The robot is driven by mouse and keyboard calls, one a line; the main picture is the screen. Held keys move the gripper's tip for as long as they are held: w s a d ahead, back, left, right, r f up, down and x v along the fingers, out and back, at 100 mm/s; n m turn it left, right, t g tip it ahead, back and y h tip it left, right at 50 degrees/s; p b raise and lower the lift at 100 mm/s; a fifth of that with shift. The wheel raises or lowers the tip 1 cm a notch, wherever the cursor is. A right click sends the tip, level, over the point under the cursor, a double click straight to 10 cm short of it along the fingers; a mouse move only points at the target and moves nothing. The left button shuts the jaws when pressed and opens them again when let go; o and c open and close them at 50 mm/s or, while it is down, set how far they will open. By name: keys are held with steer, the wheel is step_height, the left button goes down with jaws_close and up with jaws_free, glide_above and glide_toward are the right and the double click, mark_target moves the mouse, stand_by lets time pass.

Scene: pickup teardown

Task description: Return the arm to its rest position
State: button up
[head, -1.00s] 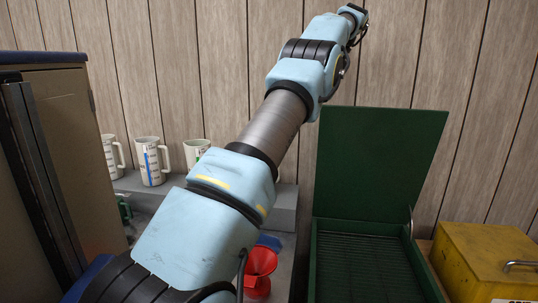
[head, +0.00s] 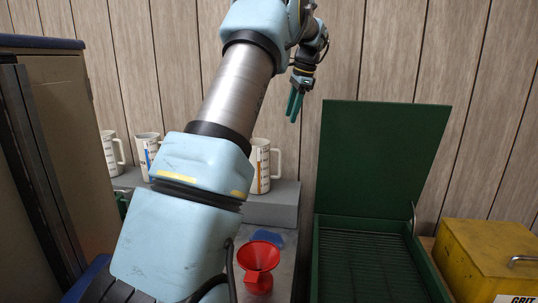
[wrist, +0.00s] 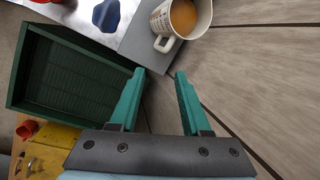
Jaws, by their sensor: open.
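My gripper (head: 295,106) hangs from my raised blue arm in front of the wood-panelled wall, above the back shelf and left of the green lid. In the wrist view its two green fingers (wrist: 156,100) stand apart with nothing between them. A white measuring jug (wrist: 181,19) with orange-brown contents lies beyond the fingertips, apart from them. In the head view that jug (head: 262,167) stands on the grey shelf, partly hidden behind my arm.
Two more white jugs (head: 148,150) (head: 110,150) stand on the grey shelf (head: 275,205). A red funnel (head: 259,265) and a blue patch (head: 268,238) lie in front. A green box (head: 370,265) with its lid (head: 378,155) raised and a yellow box (head: 490,262) stand right; a tan cabinet (head: 65,110) stands left.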

steer(key=s+a+f+n+h+b, duration=0.1)
steer(key=s+a+f+n, duration=0.3)
steer(key=s+f, duration=0.3)
steer(key=s+a+f+n+h+b, duration=0.1)
steer(key=s+a+f+n, duration=0.4)
steer(key=s, duration=1)
steer(key=s+a+f+n+b, duration=0.1)
steer(key=s+a+f+n, duration=0.3)
steer(key=s+f, duration=0.5)
steer(key=s+a, duration=0.1)
steer(key=s, duration=0.1)
steer(key=shift+s+f+n+g+h, duration=0.3)
steer(key=shift+h, duration=0.1)
